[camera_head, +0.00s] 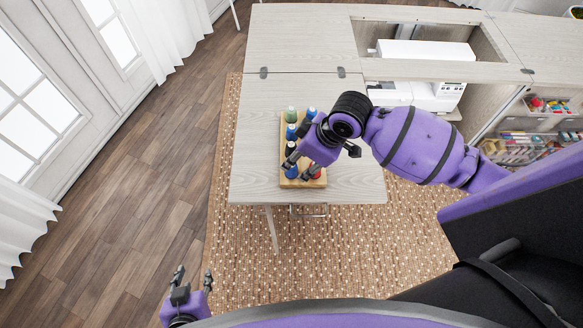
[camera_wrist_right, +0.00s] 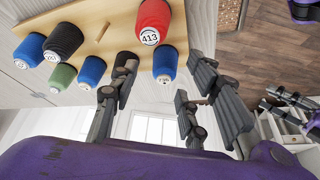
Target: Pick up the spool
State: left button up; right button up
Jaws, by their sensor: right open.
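Several thread spools stand on a light wooden rack (camera_head: 284,150) on the table. In the head view a green spool (camera_head: 291,114) and a blue spool (camera_head: 311,113) show at its far end. My right gripper (camera_head: 322,161) is open above the rack's near part and hides some spools. A blue spool (camera_wrist_right: 165,64) and a red spool (camera_wrist_right: 152,20) marked 413 are nearby. My left gripper (camera_head: 193,276) is open and empty, away from the table.
The rack stands on a pale wooden table (camera_head: 256,120). A white sewing machine (camera_head: 425,50) sits in the cabinet opening behind. Open drawers of supplies (camera_head: 515,145) are at the right. The table's left side is clear.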

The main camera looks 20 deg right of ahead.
aim_at(296, 165)
jog(key=x, duration=0.4)
jog(key=shift+a+f, duration=0.15)
jog(key=shift+c, duration=0.2)
